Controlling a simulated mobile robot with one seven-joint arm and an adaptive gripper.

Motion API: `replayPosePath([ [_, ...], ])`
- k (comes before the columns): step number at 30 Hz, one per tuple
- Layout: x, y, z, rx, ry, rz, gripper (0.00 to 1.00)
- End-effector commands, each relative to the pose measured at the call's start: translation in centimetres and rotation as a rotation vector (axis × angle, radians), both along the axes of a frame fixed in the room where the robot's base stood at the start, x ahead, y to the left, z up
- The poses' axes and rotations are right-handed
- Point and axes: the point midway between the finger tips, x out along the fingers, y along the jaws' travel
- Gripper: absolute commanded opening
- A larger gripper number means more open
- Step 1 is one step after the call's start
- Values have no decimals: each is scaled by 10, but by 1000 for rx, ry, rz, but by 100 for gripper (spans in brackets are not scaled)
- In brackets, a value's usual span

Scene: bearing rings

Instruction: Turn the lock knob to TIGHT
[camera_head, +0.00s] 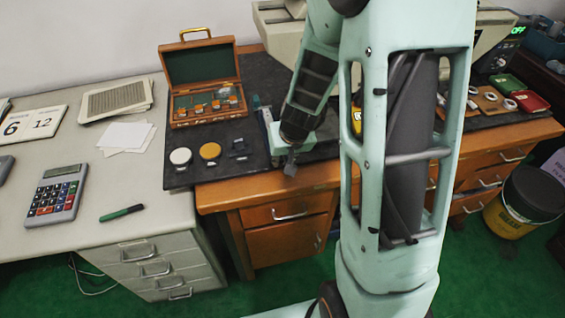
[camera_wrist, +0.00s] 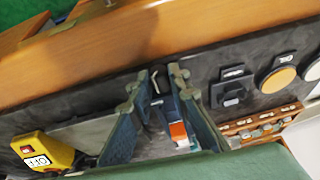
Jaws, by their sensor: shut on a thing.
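My gripper (camera_wrist: 155,80) reaches over the front of the dark mat, with its two fingers closed in around a small dark blue and metal piece. This piece looks like the lock knob (camera_wrist: 156,82), but its marks are too small to read. Just behind it, between the fingers, is a blue part with an orange and white patch (camera_wrist: 179,134). In the head view my gripper (camera_head: 290,166) hangs at the mat's front edge beside the blue part (camera_head: 264,114). The knob is hidden there.
A black square block (camera_wrist: 232,92) and an orange disc (camera_wrist: 279,79) lie right. An open wooden case (camera_head: 203,75) stands at the mat's back. A calculator (camera_head: 58,195) lies on the grey desk.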

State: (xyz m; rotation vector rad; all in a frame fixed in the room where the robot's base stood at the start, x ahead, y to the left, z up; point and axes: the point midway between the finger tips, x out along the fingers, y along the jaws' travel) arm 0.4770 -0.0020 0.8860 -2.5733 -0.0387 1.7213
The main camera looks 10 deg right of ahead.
Motion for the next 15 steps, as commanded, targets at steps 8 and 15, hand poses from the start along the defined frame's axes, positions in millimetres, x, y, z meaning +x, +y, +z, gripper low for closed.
replayPosePath([
  [8,2,-1,-7,64,-5,0,0],
  [15,1,-4,-7,117,-3,0,0],
])
